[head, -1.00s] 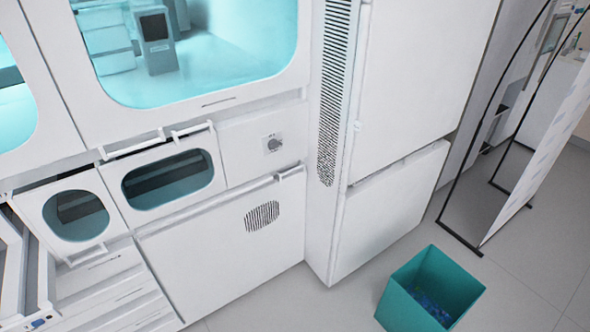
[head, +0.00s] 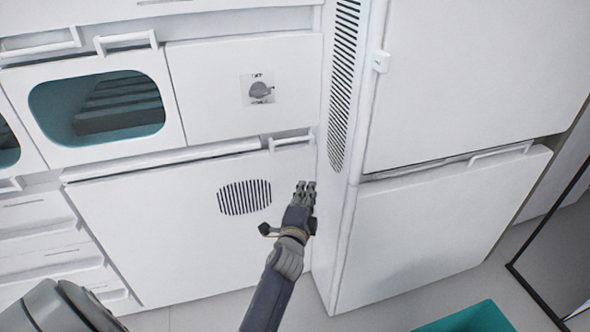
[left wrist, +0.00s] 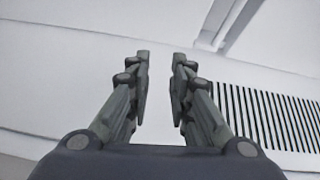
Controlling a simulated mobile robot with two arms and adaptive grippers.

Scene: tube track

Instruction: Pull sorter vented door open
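The vented door (head: 150,225) is a wide white panel low on the sorter, and it looks shut. Its round slotted vent (head: 244,197) sits right of the middle, and a white bar handle (head: 291,141) is at its top right corner. My left gripper (head: 305,185) is in front of the door's right edge, below the handle and right of the vent, apart from the handle. In the left wrist view its fingers (left wrist: 160,58) stand apart with nothing between them. That view also shows the handle (left wrist: 226,25) beyond the fingertips and the vent (left wrist: 275,115) at right. My right gripper is out of view.
Above the door are a windowed drawer (head: 100,105) and a panel with a grey knob (head: 261,90). A tall white cabinet (head: 440,220) stands close on the right. A teal bin (head: 470,320) is on the floor at bottom right.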

